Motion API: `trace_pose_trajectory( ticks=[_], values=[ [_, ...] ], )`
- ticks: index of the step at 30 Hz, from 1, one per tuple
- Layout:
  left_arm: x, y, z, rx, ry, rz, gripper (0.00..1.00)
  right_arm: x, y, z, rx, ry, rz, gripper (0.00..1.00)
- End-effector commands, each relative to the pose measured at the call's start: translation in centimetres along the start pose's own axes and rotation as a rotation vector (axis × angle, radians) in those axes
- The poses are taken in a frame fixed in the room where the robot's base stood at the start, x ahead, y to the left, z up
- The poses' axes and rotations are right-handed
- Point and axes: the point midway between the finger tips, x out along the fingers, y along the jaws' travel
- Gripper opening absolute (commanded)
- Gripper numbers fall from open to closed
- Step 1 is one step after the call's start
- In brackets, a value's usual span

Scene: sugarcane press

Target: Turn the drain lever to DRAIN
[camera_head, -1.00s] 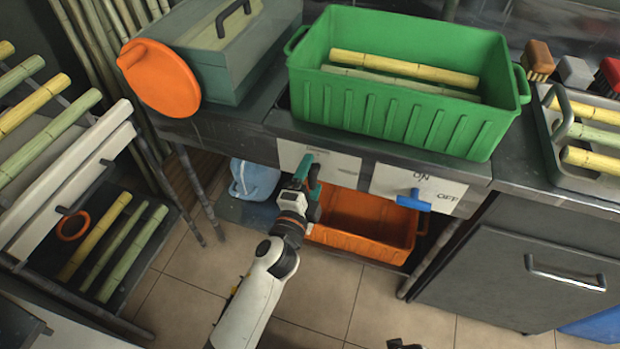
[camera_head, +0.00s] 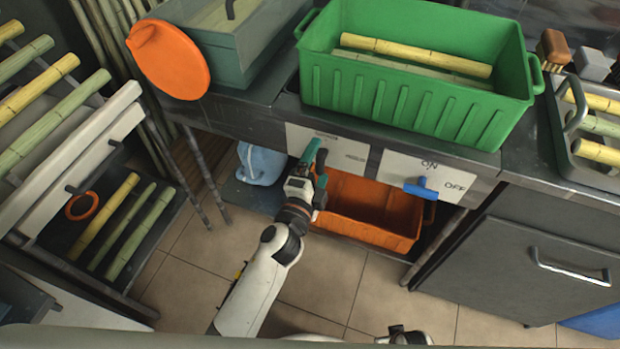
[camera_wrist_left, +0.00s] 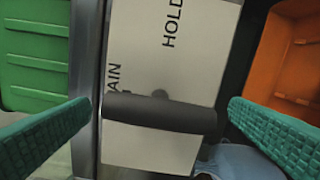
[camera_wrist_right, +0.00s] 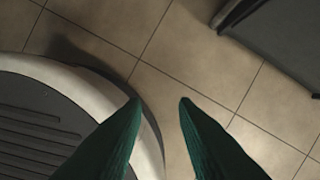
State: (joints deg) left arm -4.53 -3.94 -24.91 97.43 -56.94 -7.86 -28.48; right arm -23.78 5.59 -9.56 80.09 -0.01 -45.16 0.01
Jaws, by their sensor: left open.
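The drain lever is a dark rounded bar (camera_wrist_left: 160,112) on a white label plate (camera_wrist_left: 190,60) in the left wrist view. One end lies over the partly covered DRAIN label (camera_wrist_left: 113,75); the HOLD label (camera_wrist_left: 173,25) is clear of it. My left gripper (camera_wrist_left: 163,106) is open, with a green finger beyond each end of the bar; I cannot tell if either touches. In the head view my left gripper (camera_head: 315,160) is in front of the plate and hides the lever. My right gripper (camera_wrist_right: 161,101) is open and empty, over the tiled floor.
A green crate (camera_head: 400,100) with cane stands on the counter above the plate. An orange bin (camera_head: 365,212) is below. A blue ON/OFF handle (camera_head: 421,188) is to the right. An orange disc (camera_head: 168,60) and a cane rack (camera_head: 80,150) are at left.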

Motion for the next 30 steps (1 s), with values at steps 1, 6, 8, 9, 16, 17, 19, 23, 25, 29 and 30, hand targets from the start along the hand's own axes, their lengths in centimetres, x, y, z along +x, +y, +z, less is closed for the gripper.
trace_pose_trajectory(
  ticks=[1,6,8,9,16,17,19,23,25,29,30],
  values=[
    [-0.7,-0.1,0.0,0.0,0.001,-0.002,1.0,0.0,0.0,0.1,0.0,-0.001,0.0,0.26],
    [-3.9,-0.2,0.0,0.0,0.001,-0.004,1.0,0.1,0.0,0.0,0.0,-0.003,0.0,0.26],
    [-5.3,-0.2,0.0,0.0,0.0,-0.004,1.0,0.2,0.0,-0.1,0.0,0.0,0.0,0.26],
    [-6.2,-0.1,0.0,0.0,0.0,-0.003,1.0,0.2,0.0,-0.2,0.0,0.004,0.0,0.26],
    [-10.0,-0.2,0.0,0.001,0.001,-0.002,1.0,-0.7,0.1,0.9,0.002,-0.005,0.001,0.26],
    [-10.3,-0.1,0.0,0.001,0.001,-0.001,1.0,-0.8,0.1,1.1,0.002,-0.008,0.001,0.26],
    [-10.9,-0.1,0.0,0.002,0.0,-0.001,1.0,-1.1,0.1,1.4,0.003,-0.012,0.001,0.26],
    [-11.4,0.0,0.0,0.003,-0.001,0.001,1.0,-1.4,0.0,1.6,0.005,-0.01,0.0,0.26],
    [-11.5,0.0,0.0,0.003,-0.001,0.001,1.0,-1.5,0.0,1.7,0.005,-0.013,0.0,0.26],
    [-11.5,0.0,0.0,0.003,-0.001,0.001,1.0,-1.6,0.0,1.7,0.005,-0.014,0.0,0.26],
    [-11.5,0.0,0.0,0.003,-0.001,0.001,1.0,-1.6,0.0,1.7,0.005,-0.014,0.0,0.26]
  ],
)
